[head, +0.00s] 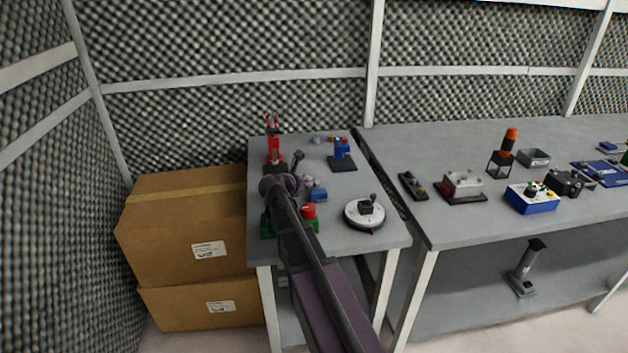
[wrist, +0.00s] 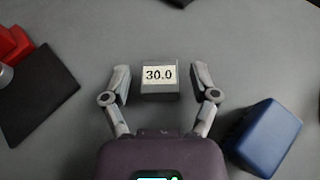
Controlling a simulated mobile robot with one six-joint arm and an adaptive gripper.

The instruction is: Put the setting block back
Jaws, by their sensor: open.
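The setting block (wrist: 159,91), a small grey block with a white face marked "30.0", sits on the grey bench top in the wrist view. My gripper (wrist: 161,76) is open, with one finger on each side of the block and a visible gap on both sides. The fingers do not appear to touch it. How far the fingertips are above the bench is hard to tell. In the head view my dark arm reaches over the left bench and hides much of the area around my gripper, so I cannot clearly pick out the block there.
A blue block (wrist: 264,137) lies close to my right finger. A black plate (wrist: 38,95) with a red part (wrist: 12,45) is at the left. In the head view, a round white device (head: 364,215), a blue device (head: 342,150) and a red button (head: 309,211) share the bench.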

